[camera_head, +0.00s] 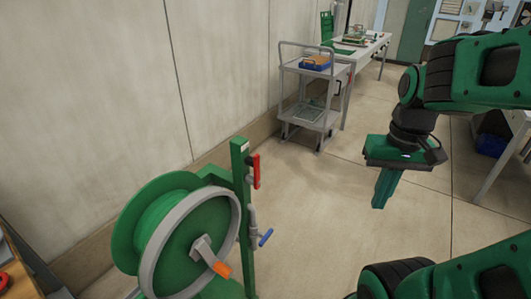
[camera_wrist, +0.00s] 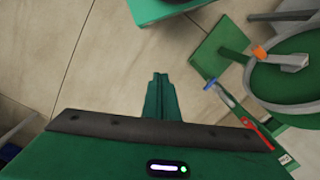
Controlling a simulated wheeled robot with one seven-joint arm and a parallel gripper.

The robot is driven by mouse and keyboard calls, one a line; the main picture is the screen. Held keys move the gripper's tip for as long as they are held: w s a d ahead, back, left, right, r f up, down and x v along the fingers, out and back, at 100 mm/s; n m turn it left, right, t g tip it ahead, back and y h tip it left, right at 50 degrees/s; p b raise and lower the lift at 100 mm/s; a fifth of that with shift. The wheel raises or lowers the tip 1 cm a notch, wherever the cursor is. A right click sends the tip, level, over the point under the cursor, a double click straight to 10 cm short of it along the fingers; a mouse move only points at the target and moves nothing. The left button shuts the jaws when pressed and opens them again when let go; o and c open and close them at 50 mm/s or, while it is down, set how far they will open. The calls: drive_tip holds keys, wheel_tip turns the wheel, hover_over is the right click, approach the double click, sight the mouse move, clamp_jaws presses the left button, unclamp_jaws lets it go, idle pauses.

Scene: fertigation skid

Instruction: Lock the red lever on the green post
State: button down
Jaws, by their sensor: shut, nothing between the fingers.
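The green post (camera_head: 241,215) stands upright beside a hose reel in the head view. The red lever (camera_head: 256,171) is near the top of the post and points along it, roughly vertical. In the wrist view the red lever (camera_wrist: 258,134) shows at the lower right, next to the green post (camera_wrist: 278,143). My gripper (camera_head: 379,205) is shut and empty, pointing down, in the air to the right of the post and clear of it. Its closed fingers also show in the wrist view (camera_wrist: 160,85).
A blue lever (camera_head: 265,238) sits lower on the post's pipe. The green reel (camera_head: 190,235) with an orange crank handle (camera_head: 221,269) stands left of the post. A grey cart (camera_head: 318,105) and a table (camera_head: 362,50) stand along the wall behind. The floor between post and gripper is clear.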

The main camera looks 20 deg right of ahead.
drive_tip(key=w+a+r+n+y, duration=0.1)
drive_tip(key=w+n, duration=0.3)
drive_tip(key=w, duration=0.6)
drive_tip(key=w+a+r+n+y, duration=0.2)
drive_tip(key=w+n, duration=0.3)
drive_tip(key=w, duration=0.5)
drive_tip(key=w+a+r+n+y, duration=0.2)
drive_tip(key=w+a+n+y, duration=0.2)
drive_tip(key=w, duration=0.6)
drive_tip(key=shift+r+n, duration=0.25)
drive_tip(key=shift+n, duration=0.25)
drive_tip(key=shift+a, duration=0.15)
drive_tip(key=s+a+f, duration=0.2)
drive_tip(key=a+f, duration=0.6)
drive_tip(key=a, duration=0.1)
drive_tip(key=shift+s, duration=0.15)
